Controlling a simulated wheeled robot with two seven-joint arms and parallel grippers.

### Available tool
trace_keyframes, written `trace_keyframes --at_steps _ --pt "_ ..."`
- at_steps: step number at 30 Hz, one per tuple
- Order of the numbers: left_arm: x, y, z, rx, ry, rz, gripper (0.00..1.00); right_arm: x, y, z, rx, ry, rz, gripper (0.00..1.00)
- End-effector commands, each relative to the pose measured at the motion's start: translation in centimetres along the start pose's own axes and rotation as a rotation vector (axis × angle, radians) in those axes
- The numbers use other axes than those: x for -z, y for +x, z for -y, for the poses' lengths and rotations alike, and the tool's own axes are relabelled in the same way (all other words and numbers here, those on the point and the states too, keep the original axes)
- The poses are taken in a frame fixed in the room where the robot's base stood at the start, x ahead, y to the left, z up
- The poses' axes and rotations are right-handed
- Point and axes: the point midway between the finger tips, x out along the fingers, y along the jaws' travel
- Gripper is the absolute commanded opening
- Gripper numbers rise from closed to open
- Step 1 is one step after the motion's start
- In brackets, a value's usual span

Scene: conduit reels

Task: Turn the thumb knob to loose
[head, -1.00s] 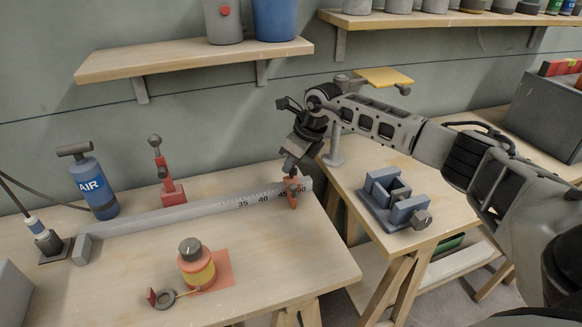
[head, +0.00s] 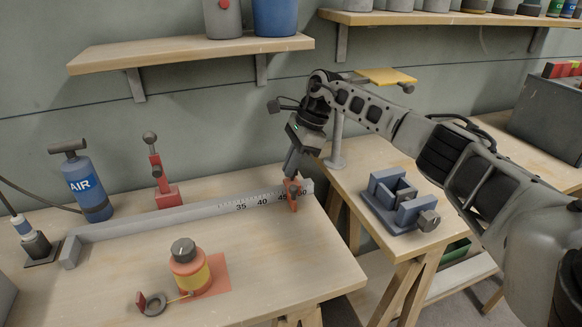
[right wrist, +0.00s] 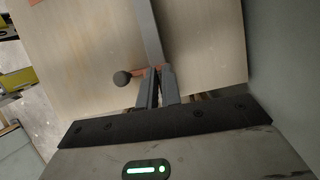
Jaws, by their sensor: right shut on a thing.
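A red stop (head: 294,203) sits near the right end of the grey ruled rail (head: 150,218), by the 45 and 50 marks. My right gripper (head: 291,178) comes down on it from above, its fingers shut on the stop's thumb knob. The fingertips hide most of the knob. I cannot tell how far the knob is turned. My left gripper is not in view.
A red post with a ball top (head: 158,175) and a blue air bottle (head: 84,185) stand behind the rail. An orange-yellow pot with a dark cap (head: 188,268) stands in front. A blue vise-like block (head: 390,200) sits on the right-hand table.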

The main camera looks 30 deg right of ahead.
Motion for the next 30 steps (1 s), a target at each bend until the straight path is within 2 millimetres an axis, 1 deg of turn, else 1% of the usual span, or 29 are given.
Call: trace_keyframes --at_steps 7,20,21,23,30 --pt "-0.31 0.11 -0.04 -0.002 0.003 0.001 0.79 -0.09 -0.11 0.06 -0.018 -0.053 0.002 0.0" --pt "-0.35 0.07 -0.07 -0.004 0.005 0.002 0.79 -0.09 -0.15 0.04 -0.021 -0.061 0.001 0.0" --pt "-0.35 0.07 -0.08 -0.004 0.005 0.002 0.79 -0.09 -0.15 0.04 -0.021 -0.061 0.001 0.12" --pt "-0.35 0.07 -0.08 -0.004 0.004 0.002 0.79 -0.09 -0.14 0.04 -0.021 -0.06 0.001 0.28" --pt "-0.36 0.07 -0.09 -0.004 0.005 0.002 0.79 -0.03 -0.07 0.01 -0.023 -0.059 0.0 0.28"
